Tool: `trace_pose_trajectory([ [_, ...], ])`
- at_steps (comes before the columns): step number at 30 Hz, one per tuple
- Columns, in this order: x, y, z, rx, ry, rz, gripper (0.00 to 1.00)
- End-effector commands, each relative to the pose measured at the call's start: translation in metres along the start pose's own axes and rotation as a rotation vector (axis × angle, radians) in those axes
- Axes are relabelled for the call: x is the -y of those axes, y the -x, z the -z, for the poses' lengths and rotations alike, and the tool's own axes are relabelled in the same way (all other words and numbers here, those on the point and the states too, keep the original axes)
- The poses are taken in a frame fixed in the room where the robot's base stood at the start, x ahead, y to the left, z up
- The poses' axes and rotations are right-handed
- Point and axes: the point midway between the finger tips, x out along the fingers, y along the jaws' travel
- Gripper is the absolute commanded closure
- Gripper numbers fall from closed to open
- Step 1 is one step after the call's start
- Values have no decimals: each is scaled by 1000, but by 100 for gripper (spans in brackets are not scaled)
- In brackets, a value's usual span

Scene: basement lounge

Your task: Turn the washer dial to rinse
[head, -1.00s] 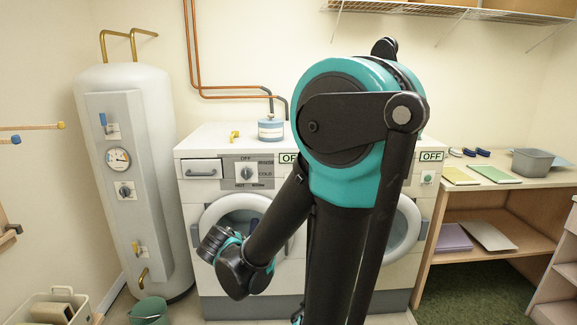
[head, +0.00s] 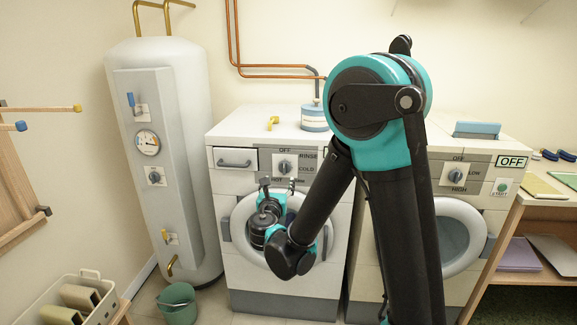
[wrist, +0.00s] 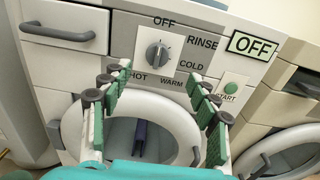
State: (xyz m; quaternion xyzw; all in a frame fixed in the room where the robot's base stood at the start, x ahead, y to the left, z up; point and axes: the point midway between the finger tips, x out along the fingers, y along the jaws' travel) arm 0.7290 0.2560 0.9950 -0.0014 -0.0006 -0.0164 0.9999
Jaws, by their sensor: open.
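The washer dial (head: 285,165) is a grey knob on a pale square plate on the left machine's front panel. In the wrist view the dial (wrist: 157,55) has OFF above it, RINSE at upper right, COLD at right, and WARM and HOT below. Its ridge looks roughly upright, towards OFF. My gripper (head: 278,184) is open and empty, just below the dial in the head view. In the wrist view its green-padded fingers (wrist: 158,82) stand wide apart, below and to either side of the dial, apparently not touching it.
A display (wrist: 252,46) beside the dial reads OFF, with a green START button (wrist: 231,88) below. The round washer door (wrist: 130,138) is under my gripper. A second machine (head: 455,215) with its own dial stands right. A tall white boiler (head: 165,160) stands left.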

Motion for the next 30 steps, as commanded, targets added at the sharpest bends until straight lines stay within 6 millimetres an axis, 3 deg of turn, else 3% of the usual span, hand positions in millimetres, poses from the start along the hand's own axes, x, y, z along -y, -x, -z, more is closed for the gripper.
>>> trace_pose_trajectory([
  [9, 2, -65, 0, -1, -2, 4, 40],
  [18, 2, -117, 0, -1, -3, 3, 40],
  [24, 1, -134, 0, -1, -3, 2, 40],
  [30, 1, -137, 0, -1, -3, 1, 40],
])
